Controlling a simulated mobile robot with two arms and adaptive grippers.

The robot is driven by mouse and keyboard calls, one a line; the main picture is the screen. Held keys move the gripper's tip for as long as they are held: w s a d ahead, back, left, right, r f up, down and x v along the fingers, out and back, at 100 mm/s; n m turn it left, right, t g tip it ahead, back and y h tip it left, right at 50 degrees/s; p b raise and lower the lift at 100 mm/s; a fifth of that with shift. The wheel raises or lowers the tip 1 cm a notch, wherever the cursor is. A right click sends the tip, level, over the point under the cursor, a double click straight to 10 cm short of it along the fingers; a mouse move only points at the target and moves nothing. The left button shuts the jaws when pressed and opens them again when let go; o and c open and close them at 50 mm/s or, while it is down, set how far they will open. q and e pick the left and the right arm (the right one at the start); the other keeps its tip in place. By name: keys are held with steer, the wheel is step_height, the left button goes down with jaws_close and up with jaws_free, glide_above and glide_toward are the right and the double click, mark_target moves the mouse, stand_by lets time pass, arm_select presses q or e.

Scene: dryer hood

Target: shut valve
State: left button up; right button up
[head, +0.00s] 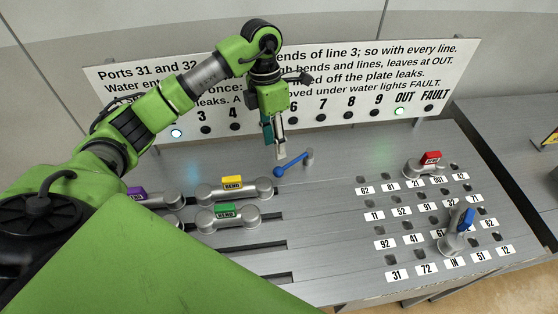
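A blue lever (292,164) with a grey round post at its right end lies on the grey bench, below the sign. A second blue handle (464,222) stands tilted up on a grey pipe fitting (450,243) near the IN label at the right. My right gripper is not in view.
Pipe pieces with yellow (232,183), green (224,211) and purple (137,193) BEND tags lie by dark slots at the left. A red-tagged OUT fitting (430,160) sits among numbered ports at the right. The sign (370,80) stands behind. The bench middle is clear.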

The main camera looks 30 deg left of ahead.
mark_target(278, 168)
arm_select(q)
steer(key=f, duration=0.2)
steer(key=d+f+p, duration=0.1)
steer(key=f, duration=0.2)
steer(key=f+p, duration=0.1)
steer(key=f, duration=0.1)
steer(key=shift+s+d+f, duration=0.2)
steer(key=shift+f, duration=0.15)
steer(key=shift+s+f+p, duration=0.1)
steer(key=shift+f+p, duration=0.2)
steer(key=shift+f, duration=0.35)
jaws_close()
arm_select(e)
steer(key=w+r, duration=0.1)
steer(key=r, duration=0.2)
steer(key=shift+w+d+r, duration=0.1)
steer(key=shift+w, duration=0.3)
